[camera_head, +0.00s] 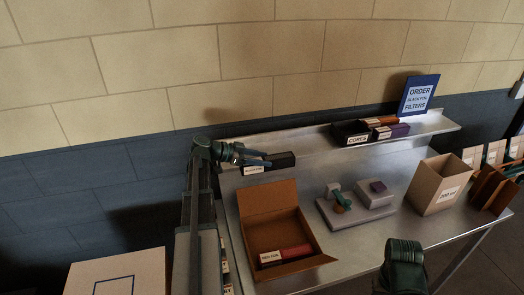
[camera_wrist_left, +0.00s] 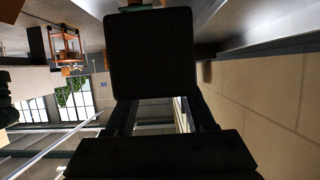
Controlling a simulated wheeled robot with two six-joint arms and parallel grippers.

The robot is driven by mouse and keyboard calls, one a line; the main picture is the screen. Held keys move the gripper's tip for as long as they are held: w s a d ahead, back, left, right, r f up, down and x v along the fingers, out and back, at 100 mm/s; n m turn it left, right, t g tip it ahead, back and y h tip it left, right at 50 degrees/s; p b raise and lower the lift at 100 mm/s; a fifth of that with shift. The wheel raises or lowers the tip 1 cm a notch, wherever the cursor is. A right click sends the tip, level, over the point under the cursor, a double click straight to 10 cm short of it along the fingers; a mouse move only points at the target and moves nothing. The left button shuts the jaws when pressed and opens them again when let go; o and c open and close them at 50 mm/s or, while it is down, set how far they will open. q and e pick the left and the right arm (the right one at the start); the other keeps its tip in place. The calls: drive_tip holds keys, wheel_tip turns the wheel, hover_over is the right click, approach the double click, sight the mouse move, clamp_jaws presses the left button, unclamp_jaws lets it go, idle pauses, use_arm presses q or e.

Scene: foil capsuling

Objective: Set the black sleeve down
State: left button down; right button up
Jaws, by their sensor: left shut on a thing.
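My left gripper (camera_head: 256,159) is at the left end of the back shelf. It is shut on the black sleeve (camera_head: 283,161), which lies along the shelf's line beside a white label. I cannot tell whether the sleeve touches the shelf. In the left wrist view the sleeve's dark square end (camera_wrist_left: 150,52) fills the upper middle, between the gripper's two fingers (camera_wrist_left: 155,118). Only a dark green part of my right arm shows at the lower right in the head view; its gripper is out of sight.
Below, an open brown box (camera_head: 268,208) holds a red sleeve (camera_head: 285,255). A grey fixture (camera_head: 345,215) and a cardboard bin (camera_head: 437,186) stand on the table.

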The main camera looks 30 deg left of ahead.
use_arm(q)
drive_tip(key=w+a, duration=0.2)
drive_tip(key=w, duration=0.1)
drive_tip(key=w+a, duration=0.3)
drive_tip(key=w+a+f+b, duration=0.1)
drive_tip(key=w+a, duration=0.1)
drive_tip(key=w, duration=0.2)
drive_tip(key=shift+w+a+f, duration=0.1)
drive_tip(key=shift+a, duration=0.05)
drive_tip(key=f+b, duration=0.3)
drive_tip(key=shift+w+a+f+b, duration=0.25)
drive_tip(key=shift+w+f+b, duration=0.05)
drive_tip(key=shift+f+b, duration=0.05)
drive_tip(key=shift+f, duration=0.1)
drive_tip(key=shift+c, duration=1.3)
unclamp_jaws()
